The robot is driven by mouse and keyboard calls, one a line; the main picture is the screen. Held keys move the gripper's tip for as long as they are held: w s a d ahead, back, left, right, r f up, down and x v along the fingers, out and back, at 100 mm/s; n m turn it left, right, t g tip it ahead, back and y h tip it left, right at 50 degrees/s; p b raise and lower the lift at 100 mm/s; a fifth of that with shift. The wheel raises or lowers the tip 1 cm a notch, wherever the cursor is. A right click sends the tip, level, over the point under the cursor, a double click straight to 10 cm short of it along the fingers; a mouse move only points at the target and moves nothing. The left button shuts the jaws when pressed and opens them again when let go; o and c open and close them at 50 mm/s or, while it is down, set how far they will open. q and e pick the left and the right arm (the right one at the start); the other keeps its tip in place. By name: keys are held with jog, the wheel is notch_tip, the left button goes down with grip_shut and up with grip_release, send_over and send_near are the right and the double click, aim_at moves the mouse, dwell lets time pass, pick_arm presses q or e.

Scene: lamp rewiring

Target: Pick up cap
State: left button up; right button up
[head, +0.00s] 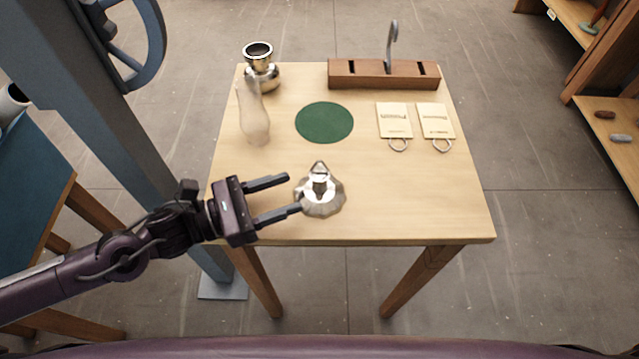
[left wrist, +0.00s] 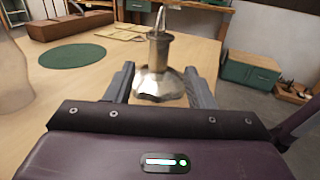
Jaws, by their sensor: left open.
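The cap is a silver, scalloped metal piece (head: 320,197) with a narrow neck and a small loop on top. It stands upright near the front middle of the wooden table (head: 450,205). My left gripper (head: 293,194) is open beside it on the left, its fingers pointing toward it. In the left wrist view the cap (left wrist: 158,80) shows ahead, between the two finger tips (left wrist: 160,84). In the head view the near fingertip reaches the cap's left edge; I cannot tell whether it touches. My right gripper is not in view.
A glass chimney (head: 254,118) and a metal lamp body (head: 262,72) stand at the back left. A green round mat (head: 324,122) lies in the middle. Two paper tags (head: 394,120) lie right. A wooden block with a hook (head: 382,76) lines the back edge.

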aim_at(313, 183)
pick_arm(q)
jog(key=shift+w+d+r, duration=0.1)
jog(key=shift+w+d, duration=0.15)
jog(key=shift+d, duration=0.3)
jog(key=shift+w+d, duration=0.15)
jog(key=shift+d, duration=0.05)
jog(key=p+x, duration=0.1)
jog(key=x, duration=0.4)
jog(key=shift+p, duration=0.35)
jog(key=shift+w+d, duration=0.2)
jog(key=shift+d, duration=0.3)
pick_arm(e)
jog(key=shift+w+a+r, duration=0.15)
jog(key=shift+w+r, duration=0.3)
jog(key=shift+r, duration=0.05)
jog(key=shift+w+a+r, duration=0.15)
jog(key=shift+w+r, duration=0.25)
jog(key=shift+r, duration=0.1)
pick_arm(q)
jog(key=shift+c, duration=0.8)
grip_shut()
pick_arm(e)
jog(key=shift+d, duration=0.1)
